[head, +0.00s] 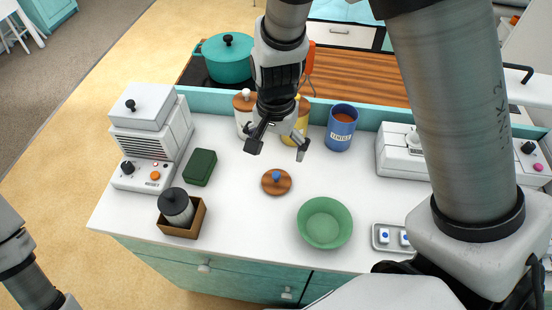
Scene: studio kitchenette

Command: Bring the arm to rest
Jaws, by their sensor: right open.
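My right gripper (278,147) is open and empty. It hangs over the white counter (250,213), pointing down, with its fingers spread. My right arm comes in from the right and bends down to it. A round wooden lid (276,187) with a blue knob lies on the counter just below the gripper in the picture. A white canister (243,120) and a yellow canister (299,124) stand behind the gripper and are partly hidden by it. Part of my left arm shows at the lower left edge; its gripper is out of view.
A green bowl (325,223), a dark green box (200,167), a wooden box (184,223) with a grey jar (176,207), and a white appliance (146,150) share the counter. A teal pot (227,62) sits behind.

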